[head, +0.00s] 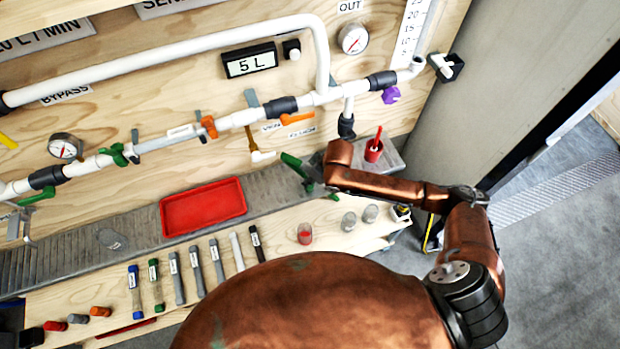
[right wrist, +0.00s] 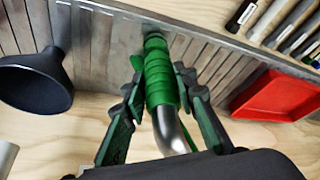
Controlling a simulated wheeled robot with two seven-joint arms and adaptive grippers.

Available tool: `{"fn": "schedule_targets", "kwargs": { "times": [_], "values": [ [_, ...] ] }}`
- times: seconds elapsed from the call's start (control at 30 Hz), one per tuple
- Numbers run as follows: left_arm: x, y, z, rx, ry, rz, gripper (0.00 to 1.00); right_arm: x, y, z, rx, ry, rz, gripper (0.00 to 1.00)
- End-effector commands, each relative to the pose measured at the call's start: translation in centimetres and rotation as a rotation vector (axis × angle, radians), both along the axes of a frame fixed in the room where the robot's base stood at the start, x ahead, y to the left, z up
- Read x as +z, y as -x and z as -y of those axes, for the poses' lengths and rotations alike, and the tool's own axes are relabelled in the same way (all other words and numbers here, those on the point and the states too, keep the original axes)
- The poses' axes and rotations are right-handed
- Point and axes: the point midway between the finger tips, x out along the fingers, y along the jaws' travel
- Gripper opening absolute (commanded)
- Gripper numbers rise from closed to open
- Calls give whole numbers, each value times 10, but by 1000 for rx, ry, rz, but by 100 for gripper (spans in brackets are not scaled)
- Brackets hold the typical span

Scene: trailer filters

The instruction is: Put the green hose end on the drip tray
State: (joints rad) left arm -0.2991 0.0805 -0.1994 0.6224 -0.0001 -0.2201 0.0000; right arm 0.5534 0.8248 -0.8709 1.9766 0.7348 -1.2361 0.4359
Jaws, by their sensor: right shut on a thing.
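My right gripper (head: 312,175) is shut on the green hose end (head: 291,160), in front of the wooden wall. In the right wrist view the fingers (right wrist: 160,100) are on both sides of the hose end's ribbed green grip (right wrist: 158,75). Its curved metal pipe (right wrist: 172,130) points towards the camera. The far end of the grip is over or at the long grey slatted tray (head: 135,228); I cannot tell whether they touch. A red tray (head: 203,207) lies to the left; which one is the drip tray is not labelled. My left gripper is out of view.
A dark funnel (right wrist: 35,80) is close by in the wrist view. White pipes with valves (head: 240,118) cross the wall above.

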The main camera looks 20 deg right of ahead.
Motion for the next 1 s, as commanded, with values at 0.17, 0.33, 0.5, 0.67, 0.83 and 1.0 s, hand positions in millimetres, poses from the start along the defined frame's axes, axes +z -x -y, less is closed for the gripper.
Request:
{"fn": "schedule_targets", "kwargs": {
  "times": [0.17, 0.33, 0.5, 0.67, 0.83, 1.0],
  "values": [
    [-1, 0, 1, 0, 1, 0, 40, -2, -1, 0, 0, -1, 5, 0],
    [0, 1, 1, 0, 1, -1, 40, -3, -1, 0, 0, -1, 5, 0],
    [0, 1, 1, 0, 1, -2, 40, -4, -1, 0, 0, 0, 4, 35],
    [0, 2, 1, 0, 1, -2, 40, -4, -1, 0, -1, 0, 4, 44],
    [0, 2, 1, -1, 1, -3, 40, -4, -1, 0, -1, 0, 4, 44],
    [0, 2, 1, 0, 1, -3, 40, 2, 0, 1, -1, 0, 4, 44]
  ]
}}
